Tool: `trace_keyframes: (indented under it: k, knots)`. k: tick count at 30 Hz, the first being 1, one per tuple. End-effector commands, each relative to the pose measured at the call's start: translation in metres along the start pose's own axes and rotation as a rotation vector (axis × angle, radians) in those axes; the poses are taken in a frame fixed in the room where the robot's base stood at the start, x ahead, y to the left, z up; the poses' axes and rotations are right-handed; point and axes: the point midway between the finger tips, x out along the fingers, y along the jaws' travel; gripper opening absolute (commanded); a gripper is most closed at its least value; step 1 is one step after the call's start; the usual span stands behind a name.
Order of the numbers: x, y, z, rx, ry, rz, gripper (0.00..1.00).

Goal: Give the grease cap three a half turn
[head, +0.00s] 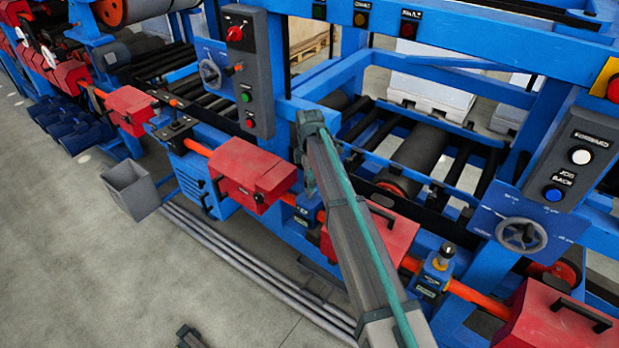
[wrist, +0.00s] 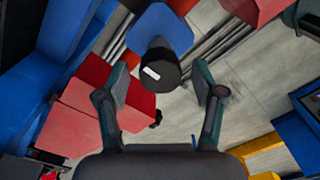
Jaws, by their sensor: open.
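A dark round grease cap (wrist: 158,72) with a white mark on its top sits on a blue block (wrist: 155,25) in the wrist view. My gripper (wrist: 160,86) is open, with one finger on each side of the cap and a visible gap to each. Another cap (head: 447,250) stands on a blue block to the right. I cannot read which number the cap under my gripper bears.
Red covers with handles, one on the left (head: 255,172) and one on the right (head: 394,236), flank my gripper. A control box (head: 246,80) rises behind. A handwheel (head: 521,234) is at the right. The grey floor in front is mostly open.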

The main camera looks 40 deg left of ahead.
Motion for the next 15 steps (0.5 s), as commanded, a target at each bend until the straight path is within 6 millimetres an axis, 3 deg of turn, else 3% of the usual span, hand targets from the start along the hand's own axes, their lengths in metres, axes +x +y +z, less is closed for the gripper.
trace_keyframes:
  k: [5, 15]
  knots:
    - [0.0001, 0.0000, 0.0000, 0.000, 0.000, 0.000, 0.66]
    - [0.0000, 0.0000, 0.0000, 0.000, 0.000, 0.000, 0.10]
